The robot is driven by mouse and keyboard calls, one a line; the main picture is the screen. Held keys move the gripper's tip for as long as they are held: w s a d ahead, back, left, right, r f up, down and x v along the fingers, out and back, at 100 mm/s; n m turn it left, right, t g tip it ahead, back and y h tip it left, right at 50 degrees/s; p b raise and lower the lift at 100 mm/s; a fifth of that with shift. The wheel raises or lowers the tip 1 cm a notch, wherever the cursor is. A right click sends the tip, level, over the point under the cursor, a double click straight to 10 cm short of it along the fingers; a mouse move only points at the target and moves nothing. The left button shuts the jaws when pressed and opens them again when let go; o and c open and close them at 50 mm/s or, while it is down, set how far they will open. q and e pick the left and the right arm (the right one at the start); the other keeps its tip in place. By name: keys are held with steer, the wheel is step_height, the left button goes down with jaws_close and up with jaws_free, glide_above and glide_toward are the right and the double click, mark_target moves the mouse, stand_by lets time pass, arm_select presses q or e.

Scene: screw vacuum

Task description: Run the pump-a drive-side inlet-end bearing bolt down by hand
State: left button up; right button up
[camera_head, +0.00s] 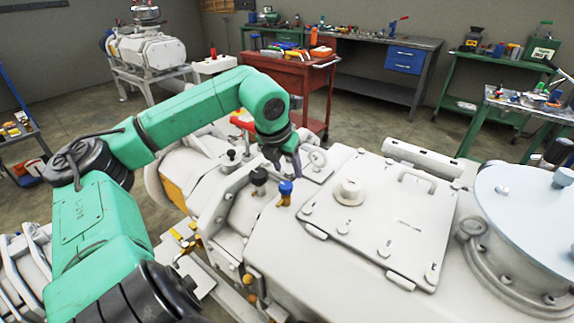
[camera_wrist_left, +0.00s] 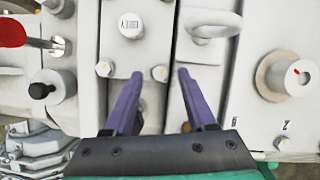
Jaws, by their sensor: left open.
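My left gripper (camera_head: 282,162) reaches down over the pale grey pump body (camera_head: 330,255) in the head view. In the left wrist view its two purple fingers (camera_wrist_left: 160,73) are spread apart with nothing gripped. A small bolt head (camera_wrist_left: 160,72) shows on a grey plate, between the fingertips in the picture; I cannot tell how far below them it is. A second bolt head (camera_wrist_left: 103,69) sits on the same plate to the left. I cannot tell which is the drive-side inlet-end bearing bolt. My right gripper is not in view.
A lifting eye (camera_wrist_left: 208,25) stands beside the right finger in the wrist view. A red-handled tool (camera_wrist_left: 12,32) lies at upper left. In the head view, black (camera_head: 258,176) and blue (camera_head: 285,188) knobs stand near the gripper. A red tool cart (camera_head: 285,75) is behind.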

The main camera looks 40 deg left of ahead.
arm_select(q)
jaws_close()
